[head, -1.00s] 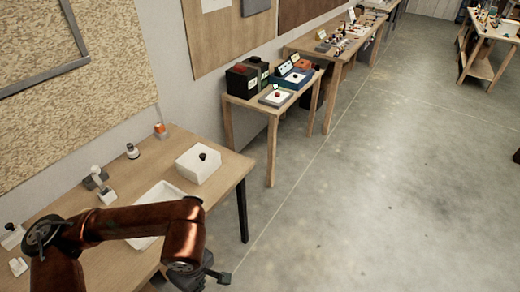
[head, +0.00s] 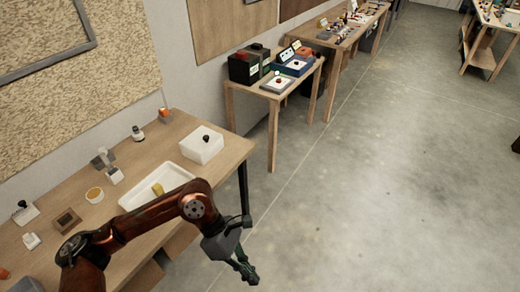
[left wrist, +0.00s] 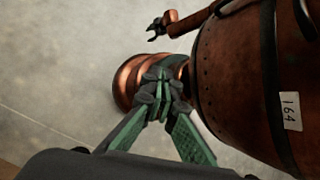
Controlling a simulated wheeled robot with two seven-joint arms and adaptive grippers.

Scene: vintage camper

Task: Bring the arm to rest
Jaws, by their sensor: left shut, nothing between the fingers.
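My left arm reaches in from the lower left in the head view, copper coloured and bent at the elbow. My left gripper (head: 246,272) hangs at its end, pointing down over the floor in front of the near table. In the left wrist view the green and black fingers of the left gripper (left wrist: 160,84) meet at their tips, with nothing between them. Copper parts of my own body show behind and to the right of them. In that view another gripper of mine, the right one (left wrist: 153,33), appears small at the top; whether its fingers are open is unclear.
The near wooden table (head: 222,163) holds a white tray (head: 133,205) with a yellow item (head: 158,188), a white box (head: 202,149) with a black knob, and several small items. A second table (head: 247,92) stands beyond. The floor (head: 390,190) to the right is clear.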

